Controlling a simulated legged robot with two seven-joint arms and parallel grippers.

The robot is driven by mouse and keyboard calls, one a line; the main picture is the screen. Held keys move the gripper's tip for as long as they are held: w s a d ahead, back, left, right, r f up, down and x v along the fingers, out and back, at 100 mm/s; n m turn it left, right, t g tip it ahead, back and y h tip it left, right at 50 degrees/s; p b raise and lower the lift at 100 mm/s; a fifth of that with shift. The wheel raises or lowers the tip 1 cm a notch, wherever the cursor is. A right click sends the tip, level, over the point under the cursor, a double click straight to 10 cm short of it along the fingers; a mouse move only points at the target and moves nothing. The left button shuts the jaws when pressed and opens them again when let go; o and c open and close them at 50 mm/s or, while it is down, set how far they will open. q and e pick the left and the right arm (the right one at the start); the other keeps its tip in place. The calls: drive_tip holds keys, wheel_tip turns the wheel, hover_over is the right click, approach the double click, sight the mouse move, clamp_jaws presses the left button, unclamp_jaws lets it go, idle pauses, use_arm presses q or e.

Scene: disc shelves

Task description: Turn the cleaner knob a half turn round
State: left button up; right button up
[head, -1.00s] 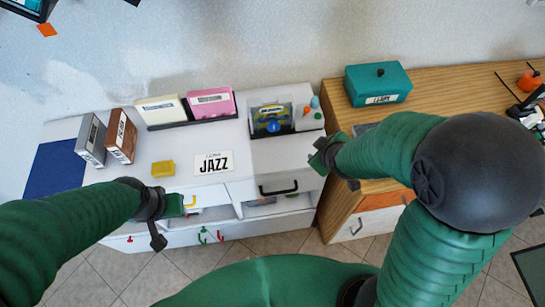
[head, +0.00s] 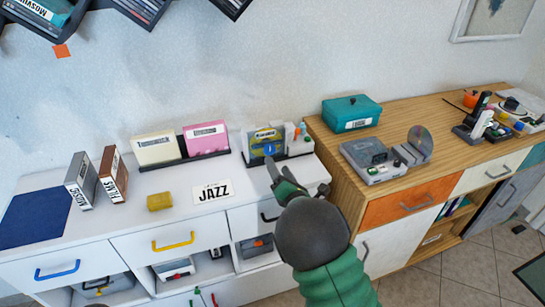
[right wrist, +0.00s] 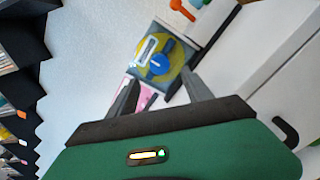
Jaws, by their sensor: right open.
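The cleaner (head: 266,134) is a small grey unit with a yellow-green round face, standing on the white cabinet against the wall. Its blue knob (head: 269,148) sits on the front face. In the right wrist view the knob (right wrist: 158,64) shows as a blue disc with a bar across it, just beyond the fingertips. My right gripper (head: 271,166) is open, just in front of and below the knob. In the right wrist view its two dark fingers (right wrist: 163,84) are spread with nothing between them. My left gripper is out of view.
A yellow block (head: 160,201) and a JAZZ card (head: 213,192) lie on the white top. A teal box (head: 351,112) stands on the wooden cabinet.

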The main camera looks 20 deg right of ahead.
sight(270, 151)
drive_tip(key=w, duration=0.1)
drive_tip(key=w+a, duration=0.1)
drive_tip(key=w, duration=0.2)
drive_tip(key=shift+w+a, duration=0.25)
drive_tip(key=shift+a, duration=0.15)
drive_tip(key=w+d, duration=0.2)
drive_tip(key=w, duration=0.1)
drive_tip(key=shift+f, duration=0.15)
drive_tip(key=shift+d, duration=0.3)
drive_tip(key=shift+a, duration=0.85)
drive_tip(key=c, duration=0.5)
drive_tip(key=shift+w, duration=0.1)
drive_tip(key=shift+c, duration=1.1)
drive_tip(key=shift+d, duration=0.4)
clamp_jaws()
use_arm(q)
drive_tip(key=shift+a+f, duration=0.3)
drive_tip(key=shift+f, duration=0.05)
